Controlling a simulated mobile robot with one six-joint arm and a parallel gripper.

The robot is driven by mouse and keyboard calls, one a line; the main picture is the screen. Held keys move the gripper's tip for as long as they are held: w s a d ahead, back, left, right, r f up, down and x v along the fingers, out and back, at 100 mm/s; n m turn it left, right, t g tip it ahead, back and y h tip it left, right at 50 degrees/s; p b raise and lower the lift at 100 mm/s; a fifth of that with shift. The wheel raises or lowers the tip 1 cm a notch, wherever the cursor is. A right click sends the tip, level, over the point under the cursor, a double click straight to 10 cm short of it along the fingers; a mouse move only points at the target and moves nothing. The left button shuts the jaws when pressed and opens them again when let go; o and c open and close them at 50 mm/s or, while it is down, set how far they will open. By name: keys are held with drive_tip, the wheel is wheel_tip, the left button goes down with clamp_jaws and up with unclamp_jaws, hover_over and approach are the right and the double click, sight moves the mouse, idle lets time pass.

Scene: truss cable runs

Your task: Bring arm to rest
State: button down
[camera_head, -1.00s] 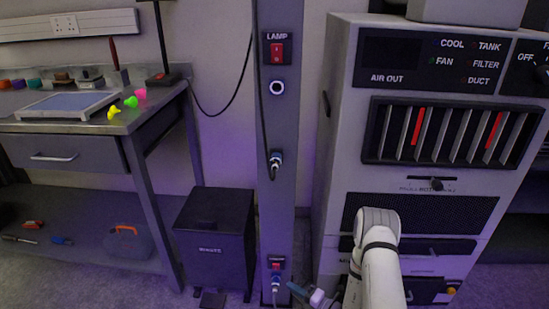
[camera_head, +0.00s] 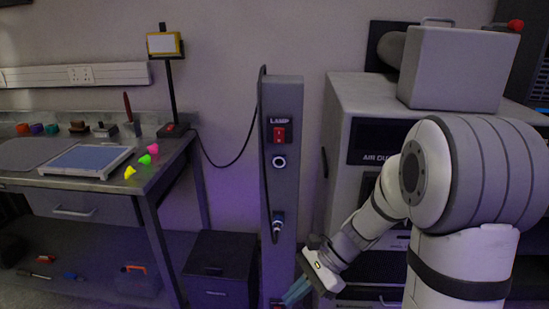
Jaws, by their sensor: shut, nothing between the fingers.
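My gripper (camera_head: 296,291) is at the bottom centre, on the end of my white and grey arm. It points down and left, close in front of the lower part of the grey truss post (camera_head: 296,150). Its teal fingers are shut with nothing between them. I cannot tell whether it touches the post. The post carries a red LAMP switch (camera_head: 280,133), a round empty-looking socket (camera_head: 280,162) and a plugged connector (camera_head: 278,222) with a dark cable. The lowest part of the post is hidden or cut off by the frame.
A grey cabinet (camera_head: 343,125) stands right of the post, partly hidden by my arm. Farther left is a workbench (camera_head: 165,176) with a lamp (camera_head: 165,44) and several small objects. Open wall space lies above the post.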

drive_tip(key=s+d+r+n+t+h+p, duration=0.2)
drive_tip(key=d+r+n+h+p, duration=0.1)
drive_tip(key=r, duration=0.3)
drive_tip(key=s+d+r+n+t+h+p, duration=0.2)
drive_tip(key=s+d+r+n+h+p, duration=0.1)
drive_tip(key=r, duration=0.4)
drive_tip(key=s+d+r+n+t+h+p, duration=0.2)
drive_tip(key=s+d+r+n+p, duration=0.1)
drive_tip(key=r+n, duration=0.3)
drive_tip(key=shift+s+d+r+n+h, duration=0.2)
drive_tip(key=shift+d+r+n+h, duration=0.15)
drive_tip(key=shift+d, duration=0.5)
